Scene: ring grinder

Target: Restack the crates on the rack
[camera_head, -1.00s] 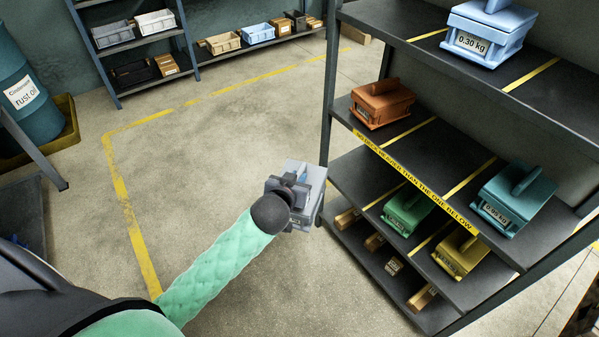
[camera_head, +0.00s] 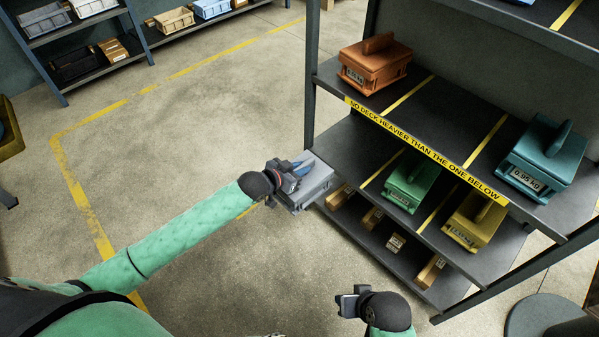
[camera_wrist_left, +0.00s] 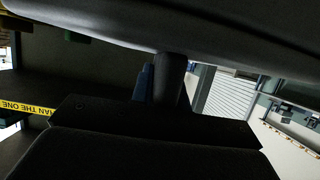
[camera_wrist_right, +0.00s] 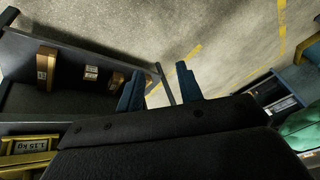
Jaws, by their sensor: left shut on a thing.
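My left gripper (camera_head: 298,169) is shut on a grey crate (camera_head: 316,180), held in front of the rack's left end. An orange crate (camera_head: 372,68) sits in the left bay of the signed deck (camera_head: 440,112); a teal crate marked 0.95 kg (camera_head: 548,155) sits in its right bay. On the deck below, a green crate (camera_head: 412,182) is in the middle and a yellow crate (camera_head: 476,220) to its right; the yellow label reads 1.15 kg in the right wrist view (camera_wrist_right: 35,146). My right gripper (camera_wrist_right: 158,85) is open and empty, low before the rack.
The signed deck's middle bay and the lower deck's left bay (camera_head: 348,148) are clear. The sign (camera_head: 425,150) says no deck heavier than the one below. Small boxes (camera_head: 395,243) lie on the bottom shelf. A rack post (camera_head: 313,75) stands at left. Open floor lies left.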

